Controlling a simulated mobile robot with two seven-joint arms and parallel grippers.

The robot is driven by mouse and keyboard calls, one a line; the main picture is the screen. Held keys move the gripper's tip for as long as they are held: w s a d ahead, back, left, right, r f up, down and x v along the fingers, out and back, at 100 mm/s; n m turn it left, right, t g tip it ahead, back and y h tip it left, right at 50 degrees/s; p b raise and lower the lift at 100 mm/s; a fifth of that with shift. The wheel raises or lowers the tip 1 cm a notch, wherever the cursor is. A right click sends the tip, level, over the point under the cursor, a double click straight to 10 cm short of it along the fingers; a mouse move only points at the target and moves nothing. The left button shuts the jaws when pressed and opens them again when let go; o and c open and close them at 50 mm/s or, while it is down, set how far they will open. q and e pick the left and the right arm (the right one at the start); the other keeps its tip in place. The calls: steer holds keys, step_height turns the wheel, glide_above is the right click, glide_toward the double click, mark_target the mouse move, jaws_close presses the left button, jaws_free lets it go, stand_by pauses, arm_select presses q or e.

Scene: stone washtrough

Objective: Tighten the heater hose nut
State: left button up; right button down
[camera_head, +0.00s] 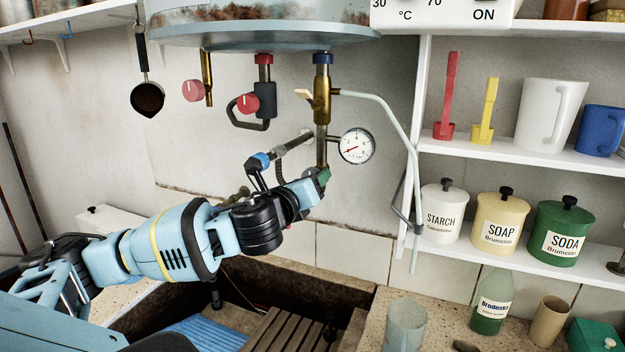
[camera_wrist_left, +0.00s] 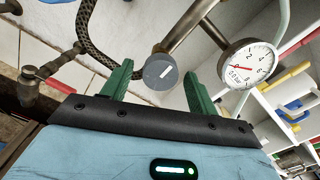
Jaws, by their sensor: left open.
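A brass valve and pipe (camera_head: 322,105) hang under the water heater (camera_head: 262,30). My left gripper (camera_head: 322,180) is at the lower end of this pipe, pointing toward it. In the left wrist view its two green fingers (camera_wrist_left: 158,88) are apart. A grey round piece (camera_wrist_left: 160,71) with a white mark sits in line with the gap between them, at the end of a metal pipe. It looks like the nut, but I cannot tell for sure. I see no clear contact. A braided hose (camera_wrist_left: 100,40) runs to the left of it. My right gripper is not in view.
A pressure gauge (camera_head: 357,146) sticks out right of the pipe, close to the gripper; it also shows in the wrist view (camera_wrist_left: 247,64). A pale bent tube (camera_head: 403,125) hangs farther right, beside shelves with canisters (camera_head: 500,224). The stone trough (camera_head: 345,290) lies below.

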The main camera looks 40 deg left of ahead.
arm_select(q)
steer(key=shift+v, duration=2.75)
steer(key=shift+f, duration=0.1)
